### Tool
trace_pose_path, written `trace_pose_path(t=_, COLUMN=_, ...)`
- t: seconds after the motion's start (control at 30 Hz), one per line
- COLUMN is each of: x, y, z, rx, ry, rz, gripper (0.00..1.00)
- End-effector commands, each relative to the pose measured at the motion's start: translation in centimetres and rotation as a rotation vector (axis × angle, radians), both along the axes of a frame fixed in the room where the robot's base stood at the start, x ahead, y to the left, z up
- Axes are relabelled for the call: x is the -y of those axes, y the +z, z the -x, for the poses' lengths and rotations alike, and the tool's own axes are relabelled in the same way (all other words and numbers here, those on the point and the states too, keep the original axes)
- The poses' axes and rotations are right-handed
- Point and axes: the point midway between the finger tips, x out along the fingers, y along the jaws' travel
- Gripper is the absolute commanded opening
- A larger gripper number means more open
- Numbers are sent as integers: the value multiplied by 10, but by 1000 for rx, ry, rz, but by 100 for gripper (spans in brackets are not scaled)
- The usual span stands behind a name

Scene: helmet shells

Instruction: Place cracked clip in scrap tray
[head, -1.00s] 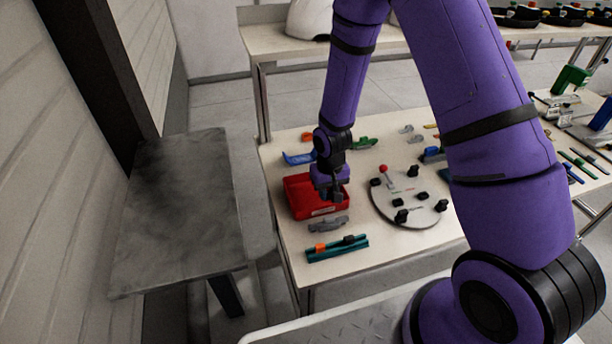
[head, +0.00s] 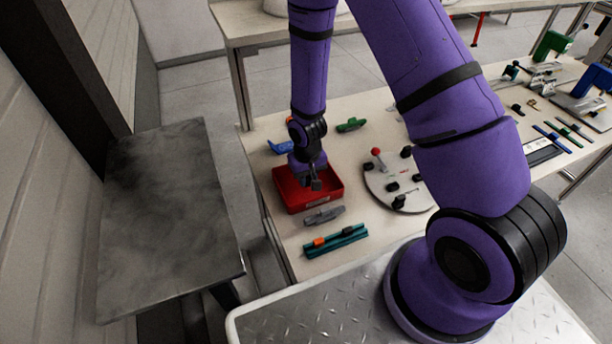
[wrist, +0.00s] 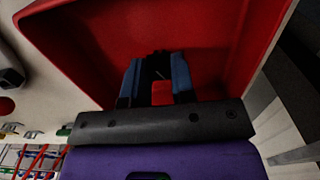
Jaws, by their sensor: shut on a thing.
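The red scrap tray (head: 296,203) stands at the left end of the table and fills much of the wrist view (wrist: 85,35). My gripper (head: 316,184) points down over the tray's inside, apparently near rim height. In the wrist view my two dark blue-grey fingers (wrist: 157,72) are close together against the red tray floor. A small bright red piece, apparently the cracked clip (wrist: 161,93), shows between them. Most of it is hidden by the fingers and palm, and its crack cannot be made out. My gripper is shut on it.
A grey clamp-like part (head: 324,216) and a teal rail with an orange and a dark clip (head: 336,240) lie in front of the tray. A round fixture plate (head: 400,185) stands to the right. A blue part (head: 281,147) and a green part (head: 351,125) lie behind.

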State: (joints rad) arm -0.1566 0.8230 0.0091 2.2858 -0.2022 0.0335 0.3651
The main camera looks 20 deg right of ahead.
Motion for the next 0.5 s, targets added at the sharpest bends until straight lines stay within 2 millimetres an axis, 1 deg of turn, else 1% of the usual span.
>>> trace_pose_path(t=0.13, x=0, y=-3, z=0, rx=0, ry=0, rz=0, gripper=2)
trace_pose_path(t=0.17, x=0, y=-3, z=0, rx=0, ry=0, rz=0, gripper=26)
trace_pose_path(t=0.2, x=0, y=-3, z=0, rx=0, ry=0, rz=0, gripper=35)
trace_pose_path(t=0.27, x=0, y=-2, z=0, rx=0, ry=0, rz=0, gripper=49)
trace_pose_path(t=0.5, x=0, y=-2, z=0, rx=0, ry=0, rz=0, gripper=49)
